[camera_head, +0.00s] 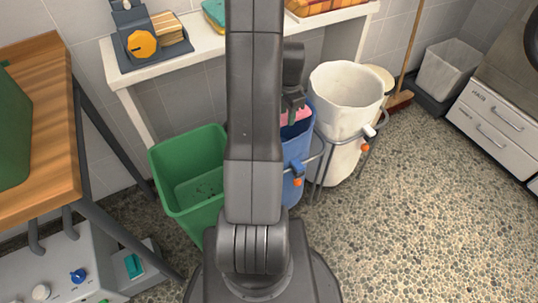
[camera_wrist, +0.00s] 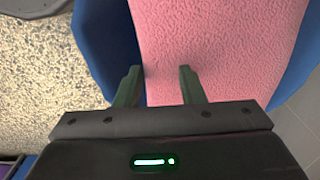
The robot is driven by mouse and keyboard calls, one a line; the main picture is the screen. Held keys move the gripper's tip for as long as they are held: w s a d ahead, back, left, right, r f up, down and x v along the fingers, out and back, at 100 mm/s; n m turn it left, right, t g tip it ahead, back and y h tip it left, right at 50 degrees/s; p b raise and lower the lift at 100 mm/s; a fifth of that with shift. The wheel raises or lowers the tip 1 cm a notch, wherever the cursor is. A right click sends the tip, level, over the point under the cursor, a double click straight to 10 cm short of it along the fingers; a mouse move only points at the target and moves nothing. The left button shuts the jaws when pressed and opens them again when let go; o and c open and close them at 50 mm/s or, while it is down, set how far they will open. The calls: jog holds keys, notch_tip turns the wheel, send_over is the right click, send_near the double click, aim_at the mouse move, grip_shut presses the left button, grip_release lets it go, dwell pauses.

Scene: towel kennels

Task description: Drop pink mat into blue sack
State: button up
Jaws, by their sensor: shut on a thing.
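The pink mat (camera_wrist: 215,45) fills the upper middle of the wrist view, between and beyond my gripper's fingers (camera_wrist: 158,85). My gripper is shut on the mat. The blue sack (camera_wrist: 108,45) shows on both sides of the mat in the wrist view, so the mat is over or inside its mouth; how deep I cannot tell. In the head view the blue sack (camera_head: 297,150) is partly hidden behind my arm, and a little of the pink mat (camera_head: 300,114) shows at its top, just below my gripper.
A green bin (camera_head: 190,190) stands left of the blue sack and a white sack (camera_head: 346,95) in a metal frame stands to its right. A white shelf (camera_head: 205,43) is behind, with a wooden table (camera_head: 50,95) at left. Pebbled floor (camera_head: 420,210) is free at right.

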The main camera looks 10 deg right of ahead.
jog(key=o, duration=1.2)
jog(key=shift+r, duration=0.1)
notch_tip(320, 180, up, 14)
jog(key=p, duration=0.3)
jog(key=shift+f, duration=0.25)
notch_tip(320, 180, down, 13)
jog(key=shift+f+b, duration=0.2)
jog(key=shift+b, duration=1.05)
jog(key=shift+r+p, duration=1.3)
jog(key=shift+r, duration=0.6)
jog(key=shift+f, duration=0.15)
